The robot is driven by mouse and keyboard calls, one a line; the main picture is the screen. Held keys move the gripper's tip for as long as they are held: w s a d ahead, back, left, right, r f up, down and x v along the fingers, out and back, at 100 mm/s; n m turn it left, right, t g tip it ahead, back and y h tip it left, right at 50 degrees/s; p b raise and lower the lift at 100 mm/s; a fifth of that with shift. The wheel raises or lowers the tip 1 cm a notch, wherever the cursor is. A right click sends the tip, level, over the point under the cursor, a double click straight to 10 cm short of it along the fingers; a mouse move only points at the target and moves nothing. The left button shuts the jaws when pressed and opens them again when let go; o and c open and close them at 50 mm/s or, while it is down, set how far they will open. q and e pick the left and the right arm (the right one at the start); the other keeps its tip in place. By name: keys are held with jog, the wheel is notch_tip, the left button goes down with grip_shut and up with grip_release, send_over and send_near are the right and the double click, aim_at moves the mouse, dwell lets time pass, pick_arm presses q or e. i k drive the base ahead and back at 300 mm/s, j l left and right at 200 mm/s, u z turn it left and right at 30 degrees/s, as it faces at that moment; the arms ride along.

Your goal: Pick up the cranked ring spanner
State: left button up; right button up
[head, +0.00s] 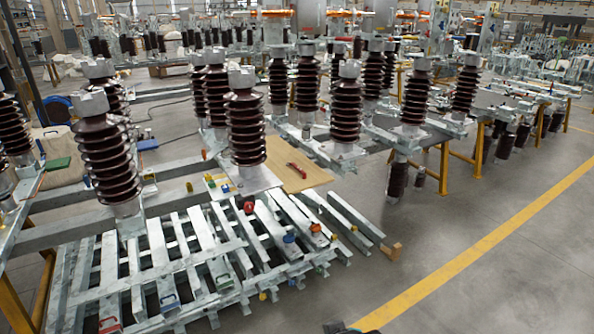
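I cannot make out a cranked ring spanner for certain. A small red tool (296,170) lies on a light wooden board (292,176) in the middle of the head view, behind the slatted metal frames; it is too small to tell its type. Several small coloured items lie left of the board at the foot of an insulator, also too small to name. Neither of my grippers can be recognised. A small dark piece shows at the bottom edge, and I cannot tell what it is.
Slatted galvanised frames (150,262) fill the near left. Tall brown ribbed insulators (245,128) stand around the board on metal beams. Open grey floor (480,270) lies to the right, crossed by a yellow line (465,252).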

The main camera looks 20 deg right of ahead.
aim_at(303, 173)
jog(key=i+l, duration=0.15)
jog(key=i, duration=0.45)
jog(key=i+l+z, duration=0.1)
jog(key=i, duration=0.5)
